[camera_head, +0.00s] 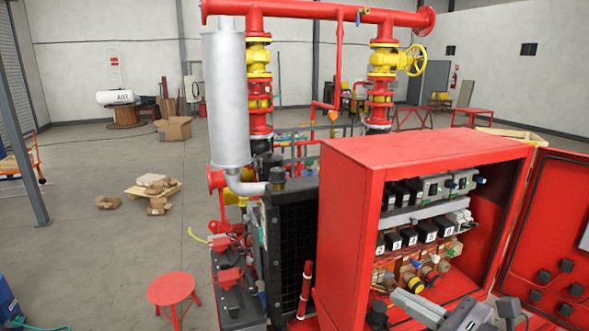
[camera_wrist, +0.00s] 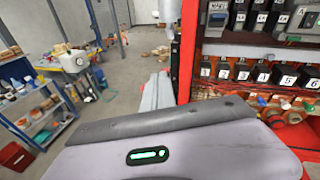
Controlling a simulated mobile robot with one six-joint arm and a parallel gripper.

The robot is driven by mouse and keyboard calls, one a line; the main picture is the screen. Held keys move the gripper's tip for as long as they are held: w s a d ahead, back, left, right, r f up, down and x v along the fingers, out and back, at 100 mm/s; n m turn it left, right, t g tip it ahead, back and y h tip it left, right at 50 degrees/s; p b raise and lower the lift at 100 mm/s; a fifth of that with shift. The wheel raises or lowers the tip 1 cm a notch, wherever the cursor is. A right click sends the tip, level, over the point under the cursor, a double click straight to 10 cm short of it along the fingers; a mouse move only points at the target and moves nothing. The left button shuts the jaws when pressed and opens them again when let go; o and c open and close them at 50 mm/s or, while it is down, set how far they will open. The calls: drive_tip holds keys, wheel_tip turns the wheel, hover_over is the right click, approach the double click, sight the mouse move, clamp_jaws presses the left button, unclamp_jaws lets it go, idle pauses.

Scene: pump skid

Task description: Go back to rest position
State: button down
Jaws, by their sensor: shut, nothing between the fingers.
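My gripper (camera_wrist: 157,92) shows partly in the wrist view, beyond the wide grey housing with a green light that fills the lower part. It is shut and I see nothing held in it. Grey parts of my arm (camera_head: 425,306) show at the bottom right of the head view, in front of the open red control cabinet (camera_head: 345,232). The cabinet's numbered black switches (camera_head: 408,238) are in view; in the wrist view they stand to the right of my gripper (camera_wrist: 240,71). My arm hides the lower front of the cabinet.
The cabinet door (camera_head: 553,235) stands open at the right. Red pipes with yellow valves (camera_head: 258,57) and a grey cylinder (camera_head: 226,95) rise behind. A red stool (camera_head: 171,288) stands at lower left. A blue shelf (camera_wrist: 40,108) is at left in the wrist view. Left floor has free room.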

drive_tip(key=s+a+f+n+g+b, duration=0.7)
drive_tip(key=s+a+f+n+b, duration=0.25)
drive_tip(key=a+f, duration=0.25)
drive_tip(key=s+d+f+n+h+b, duration=0.1)
drive_tip(key=s+f+n+h+b, duration=0.2)
drive_tip(key=f+n+b, duration=0.3)
drive_tip(key=s+d+f+n+h+b, duration=0.1)
drive_tip(key=s+f+n+h+b, duration=0.3)
drive_tip(key=f+n+b, duration=0.3)
wheel_tip(320, 180, down, 3)
drive_tip(key=shift+s+r+g+b, duration=0.2)
drive_tip(key=shift+s+g+b, duration=0.1)
drive_tip(key=shift+s+b, duration=0.55)
drive_tip(key=shift+w, duration=0.15)
